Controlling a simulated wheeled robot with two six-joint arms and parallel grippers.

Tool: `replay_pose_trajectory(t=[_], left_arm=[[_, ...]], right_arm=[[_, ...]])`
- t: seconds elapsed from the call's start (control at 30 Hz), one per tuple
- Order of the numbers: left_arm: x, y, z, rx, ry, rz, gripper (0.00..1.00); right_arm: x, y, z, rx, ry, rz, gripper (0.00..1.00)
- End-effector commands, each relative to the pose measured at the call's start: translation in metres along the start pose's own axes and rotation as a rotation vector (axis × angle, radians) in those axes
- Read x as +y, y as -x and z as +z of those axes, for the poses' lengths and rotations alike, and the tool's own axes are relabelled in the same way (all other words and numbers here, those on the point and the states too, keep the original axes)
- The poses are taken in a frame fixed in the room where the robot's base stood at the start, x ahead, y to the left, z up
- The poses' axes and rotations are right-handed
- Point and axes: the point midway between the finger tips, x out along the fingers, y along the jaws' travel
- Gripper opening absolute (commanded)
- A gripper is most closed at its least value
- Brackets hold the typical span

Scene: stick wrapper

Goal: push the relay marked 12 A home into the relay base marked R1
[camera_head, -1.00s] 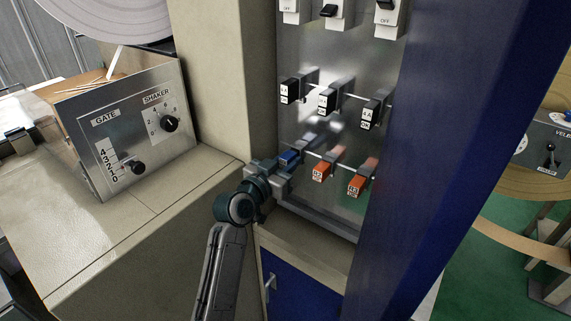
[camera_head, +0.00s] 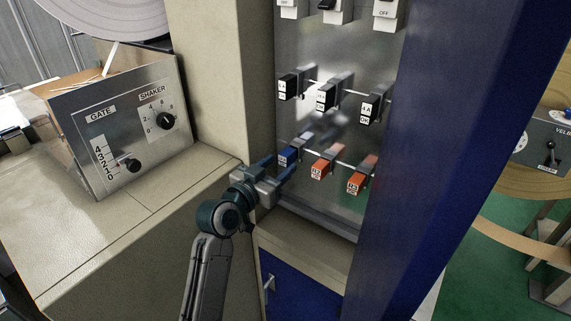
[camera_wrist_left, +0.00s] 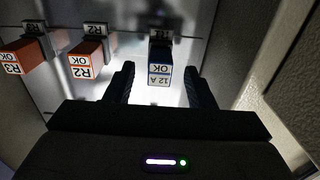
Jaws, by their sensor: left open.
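The blue relay (camera_head: 291,156) sits at the left end of the lower row, in line with its base (camera_head: 306,140). In the left wrist view the relay (camera_wrist_left: 160,68) shows an upside-down label reading 12 A and OK, and the base behind it (camera_wrist_left: 161,35) has a tag that looks like R1. The relay's back meets the base; I cannot tell how deep it sits. My left gripper (camera_head: 279,168) is open just in front of the relay, one finger on each side, with gaps showing in the wrist view. My right gripper is not in view.
Orange relays R2 (camera_head: 322,168) and R3 (camera_head: 357,181) stand to the right in the same row. Black relays (camera_head: 327,96) and white switches (camera_head: 388,14) are above. The beige cabinet wall (camera_head: 222,80) stands close on the left, and a ledge (camera_head: 300,248) lies below.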

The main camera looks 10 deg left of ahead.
Motion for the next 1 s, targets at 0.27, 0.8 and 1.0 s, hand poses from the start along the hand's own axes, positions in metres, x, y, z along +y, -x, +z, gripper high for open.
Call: replay_pose_trajectory(t=[0.27, 0.8, 1.0], left_arm=[[0.000, 0.051, 0.003, -0.001, -0.003, -0.001, 0.49], [0.000, 0.064, 0.000, -0.001, 0.002, 0.000, 0.34], [0.001, 0.064, -0.009, -0.006, 0.041, 0.006, 0.00]], right_arm=[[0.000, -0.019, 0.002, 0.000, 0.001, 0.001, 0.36], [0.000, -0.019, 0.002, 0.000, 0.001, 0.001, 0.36], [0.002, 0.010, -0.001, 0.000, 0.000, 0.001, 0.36]])
